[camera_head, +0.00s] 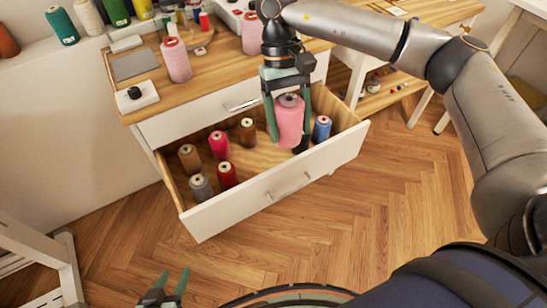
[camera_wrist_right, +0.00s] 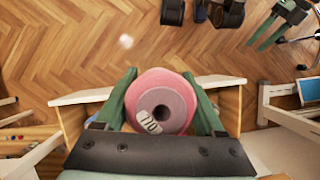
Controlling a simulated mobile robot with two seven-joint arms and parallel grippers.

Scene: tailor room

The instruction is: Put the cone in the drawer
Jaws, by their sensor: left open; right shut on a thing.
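A pink thread cone (camera_head: 289,120) is held upright between the green fingers of my right gripper (camera_head: 288,112), over the right part of the open drawer (camera_head: 285,178). In the right wrist view the cone (camera_wrist_right: 160,100) sits between both fingers, its top facing the camera. Whether its base touches the drawer floor is hidden. Several cones stand in the drawer: red (camera_head: 219,145), brown (camera_head: 247,131), grey (camera_head: 201,187) and blue (camera_head: 321,128) among them. My left gripper (camera_head: 165,288) is open and empty at the bottom left, far from the drawer.
A white stool (camera_head: 40,265) stands at the lower left. The floor (camera_head: 270,250) before the drawer is clear.

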